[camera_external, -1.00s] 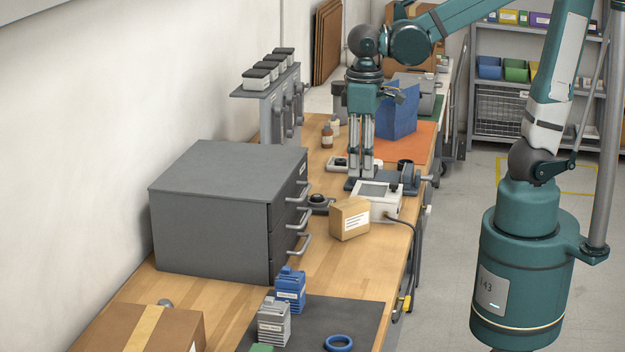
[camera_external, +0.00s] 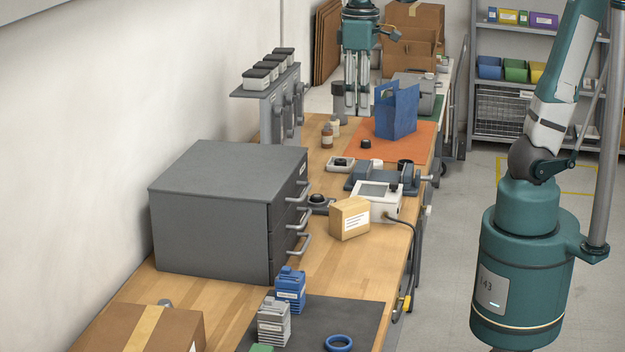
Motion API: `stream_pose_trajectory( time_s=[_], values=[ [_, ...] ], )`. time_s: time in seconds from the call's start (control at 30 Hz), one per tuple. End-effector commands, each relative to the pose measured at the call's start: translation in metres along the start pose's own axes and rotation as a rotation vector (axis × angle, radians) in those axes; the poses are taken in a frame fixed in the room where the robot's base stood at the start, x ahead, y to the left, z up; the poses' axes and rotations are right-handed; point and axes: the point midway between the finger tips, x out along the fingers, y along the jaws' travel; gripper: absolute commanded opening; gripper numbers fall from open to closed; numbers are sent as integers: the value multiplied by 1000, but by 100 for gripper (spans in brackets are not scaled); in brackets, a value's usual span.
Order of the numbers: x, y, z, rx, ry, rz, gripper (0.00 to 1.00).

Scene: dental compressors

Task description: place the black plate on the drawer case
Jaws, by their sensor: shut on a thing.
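The drawer case (camera_external: 225,185) is a grey cabinet with several handles on its right side. It stands on the bench against the wall, and its flat top is bare. My gripper (camera_external: 357,112) points down, high at the back of the bench, beyond the drawer case and left of the blue holder. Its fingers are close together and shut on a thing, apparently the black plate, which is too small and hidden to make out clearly.
A grey rack (camera_external: 272,100) with black-lidded boxes stands behind the drawer case. A blue holder (camera_external: 396,112) stands on an orange mat. A small carton (camera_external: 349,219) and a white device (camera_external: 375,201) sit right of the case. Bare bench lies in front of the carton.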

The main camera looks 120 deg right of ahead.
Motion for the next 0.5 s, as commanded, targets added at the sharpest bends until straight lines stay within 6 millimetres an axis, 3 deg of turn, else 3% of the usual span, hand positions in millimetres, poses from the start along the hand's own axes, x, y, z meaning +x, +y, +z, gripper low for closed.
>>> stream_pose_trajectory(
  time_s=[0.27, 0.5],
  values=[
    [-9, -3, -30, -2, 0, 0, 20],
    [-16, -6, -69, -4, 0, 0, 20]
  ],
)
